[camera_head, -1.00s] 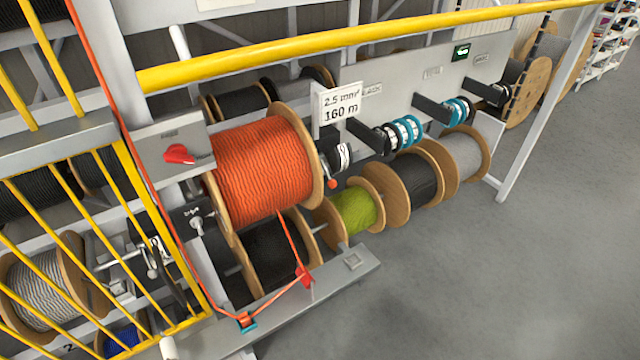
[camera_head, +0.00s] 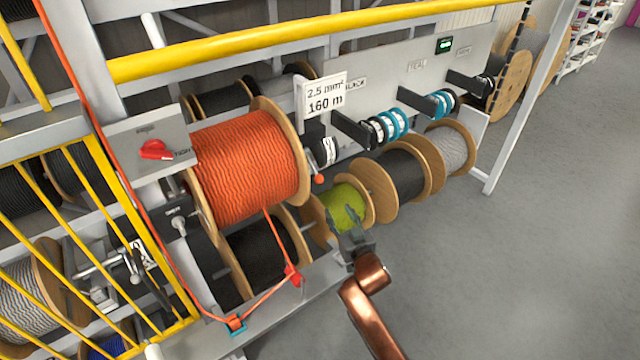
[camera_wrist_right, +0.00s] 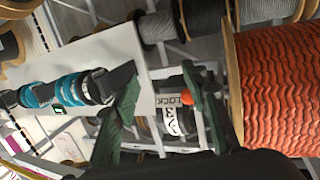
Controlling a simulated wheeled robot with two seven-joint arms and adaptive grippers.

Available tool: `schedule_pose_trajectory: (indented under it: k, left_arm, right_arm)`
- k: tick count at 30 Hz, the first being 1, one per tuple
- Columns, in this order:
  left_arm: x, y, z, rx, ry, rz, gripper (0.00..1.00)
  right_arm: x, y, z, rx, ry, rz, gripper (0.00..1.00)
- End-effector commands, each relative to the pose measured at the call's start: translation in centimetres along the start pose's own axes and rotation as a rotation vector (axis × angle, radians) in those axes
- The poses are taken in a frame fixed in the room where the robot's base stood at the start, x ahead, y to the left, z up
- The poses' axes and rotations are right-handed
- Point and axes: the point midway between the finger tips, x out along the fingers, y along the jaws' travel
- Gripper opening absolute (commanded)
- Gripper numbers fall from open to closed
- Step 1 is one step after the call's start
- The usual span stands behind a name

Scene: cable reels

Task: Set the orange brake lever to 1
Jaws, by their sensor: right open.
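The orange brake lever shows as a small orange ball knob (camera_head: 320,180) at the right flange of the orange cable reel (camera_head: 250,165). In the right wrist view the knob (camera_wrist_right: 191,98) sits in front of a white scale plate (camera_wrist_right: 172,124) marked LOCK, whose other marks I cannot read surely. My right gripper (camera_head: 352,240) is open and empty, in front of the green reel, below and to the right of the knob. In the wrist view its two dark green fingers (camera_wrist_right: 160,78) are spread, and the knob appears beside the right finger. My left gripper is out of view.
A sign reading 160 m (camera_head: 325,95) stands above the lever. A grey box with a red rotary switch (camera_head: 157,150) is left of the orange reel. A yellow rail (camera_head: 300,45) crosses above. Green (camera_head: 343,205) and black reels sit below right. The floor at right is clear.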

Motion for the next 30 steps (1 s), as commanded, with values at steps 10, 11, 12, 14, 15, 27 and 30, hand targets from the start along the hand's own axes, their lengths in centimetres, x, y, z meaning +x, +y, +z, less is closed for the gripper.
schedule_pose_trajectory:
  k: [10, 11, 12, 14, 15, 27, 30]
  left_arm:
    - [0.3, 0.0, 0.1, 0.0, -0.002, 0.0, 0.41]
    - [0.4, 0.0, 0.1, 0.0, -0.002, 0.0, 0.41]
    - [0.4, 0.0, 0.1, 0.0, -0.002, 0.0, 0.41]
    - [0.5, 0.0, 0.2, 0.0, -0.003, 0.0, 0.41]
    - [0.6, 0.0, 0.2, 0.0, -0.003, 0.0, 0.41]
    - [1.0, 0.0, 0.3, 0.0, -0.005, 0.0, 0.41]
    - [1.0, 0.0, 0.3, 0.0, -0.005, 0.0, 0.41]
  right_arm:
    - [2.1, -3.2, -7.5, -0.011, 0.121, -0.051, 0.41]
    - [2.5, -3.2, -7.5, -0.011, 0.121, -0.051, 0.41]
    - [3.2, -3.2, -7.7, -0.011, 0.121, -0.051, 0.41]
    - [4.2, -3.3, -7.7, -0.011, 0.121, -0.051, 0.41]
    - [4.8, -3.3, -7.8, -0.01, 0.12, -0.05, 0.41]
    - [8.4, -3.4, -8.1, -0.009, 0.119, -0.05, 0.41]
    - [8.4, -3.4, -8.1, -0.009, 0.119, -0.05, 0.41]
